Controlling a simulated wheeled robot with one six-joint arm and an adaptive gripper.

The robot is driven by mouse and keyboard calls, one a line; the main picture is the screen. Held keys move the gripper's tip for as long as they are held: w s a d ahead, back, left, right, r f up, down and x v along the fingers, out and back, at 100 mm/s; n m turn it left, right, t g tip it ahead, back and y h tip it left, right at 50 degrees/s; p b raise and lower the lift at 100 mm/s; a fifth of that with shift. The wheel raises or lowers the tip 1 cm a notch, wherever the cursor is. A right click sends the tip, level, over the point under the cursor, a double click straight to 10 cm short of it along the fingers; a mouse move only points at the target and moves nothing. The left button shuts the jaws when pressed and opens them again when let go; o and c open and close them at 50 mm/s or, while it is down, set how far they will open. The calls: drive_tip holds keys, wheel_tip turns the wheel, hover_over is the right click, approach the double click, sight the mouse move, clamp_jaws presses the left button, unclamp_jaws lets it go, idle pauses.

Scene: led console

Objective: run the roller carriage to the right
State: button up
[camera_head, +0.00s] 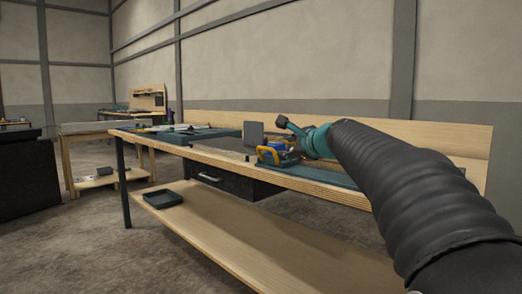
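A blue and yellow piece (277,152), which looks like the roller carriage, sits on the bench near its front edge, at the middle of the view. My arm comes in from the right in a black ribbed sleeve and ends in a teal part beside and slightly above this piece. A dark-tipped teal finger of my gripper (284,121) seems to stick out up and to the left. The other finger cannot be made out. I cannot tell whether the gripper touches the carriage. My arm hides part of the bench to the right.
The wooden bench (225,160) has a raised back board and an upright grey panel (253,134) behind the carriage. A teal mat (190,136) with small items lies to the left. A black tray (163,198) rests on the lower shelf. Open floor lies in front.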

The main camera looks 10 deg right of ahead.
sight(268, 149)
drive_tip(key=p+x, duration=0.2)
drive_tip(key=x, duration=1.1)
drive_tip(key=shift+w+a+f, duration=0.1)
drive_tip(key=shift+w+a, duration=0.1)
clamp_jaws()
